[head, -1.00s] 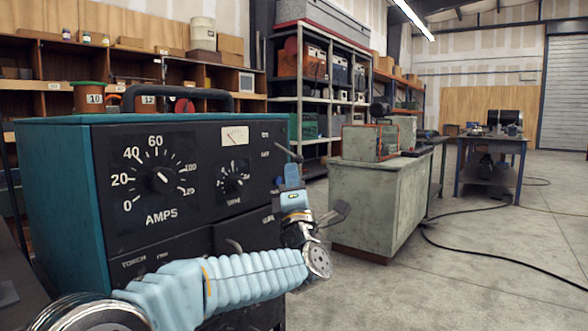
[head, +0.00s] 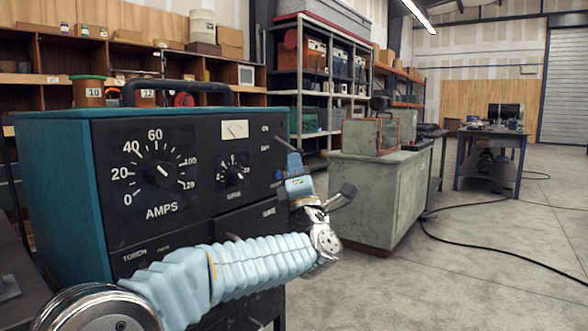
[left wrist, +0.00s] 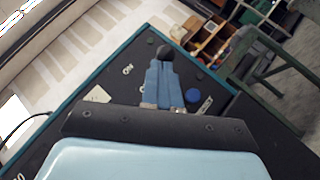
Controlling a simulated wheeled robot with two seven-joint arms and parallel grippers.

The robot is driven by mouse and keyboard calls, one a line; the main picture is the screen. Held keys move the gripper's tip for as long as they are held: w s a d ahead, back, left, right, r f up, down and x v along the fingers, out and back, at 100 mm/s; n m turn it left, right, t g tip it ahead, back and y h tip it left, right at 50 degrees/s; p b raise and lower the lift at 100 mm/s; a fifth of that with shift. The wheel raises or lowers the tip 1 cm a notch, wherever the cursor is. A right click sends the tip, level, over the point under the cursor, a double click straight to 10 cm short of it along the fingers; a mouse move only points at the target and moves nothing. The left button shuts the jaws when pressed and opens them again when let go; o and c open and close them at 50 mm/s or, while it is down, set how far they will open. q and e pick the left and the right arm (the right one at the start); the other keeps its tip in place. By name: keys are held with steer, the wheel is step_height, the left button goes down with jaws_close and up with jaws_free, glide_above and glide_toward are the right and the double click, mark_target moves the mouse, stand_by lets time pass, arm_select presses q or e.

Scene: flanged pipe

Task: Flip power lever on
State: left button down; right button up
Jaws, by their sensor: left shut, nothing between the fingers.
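The power lever (head: 286,144) is a short dark stick at the upper right of the black front panel of a teal welding machine (head: 60,165). In the left wrist view its round black knob (left wrist: 165,52) shows just beyond my fingertips, with an ON label (left wrist: 127,69) to its left. My left gripper (head: 295,164) is shut and empty, its blue fingers just below the lever in the head view. The fingers also show in the left wrist view (left wrist: 163,72). They overlap the lever there, so I cannot tell whether they touch it. My right gripper is not in view.
The panel carries an AMPS dial (head: 162,170) and a smaller dial (head: 233,174). A black handle (head: 185,87) tops the machine. A grey-green cabinet (head: 375,195) stands to the right.

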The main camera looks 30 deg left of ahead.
arm_select(q)
steer(key=shift+d+r, duration=0.1)
steer(key=shift+r, duration=0.05)
step_height(320, 180, up, 6)
steer(key=d+n+g+h+p, duration=0.1)
steer(key=n+g+p, duration=0.4)
steer(key=n, duration=0.1)
steer(key=shift+r+g+h, duration=0.25)
steer(key=shift+g+h, duration=0.05)
steer(key=shift+g, duration=0.1)
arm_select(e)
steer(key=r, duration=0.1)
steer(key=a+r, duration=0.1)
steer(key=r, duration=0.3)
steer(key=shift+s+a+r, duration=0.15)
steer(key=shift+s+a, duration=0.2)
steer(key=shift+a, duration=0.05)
arm_select(q)
steer(key=shift+d, duration=0.1)
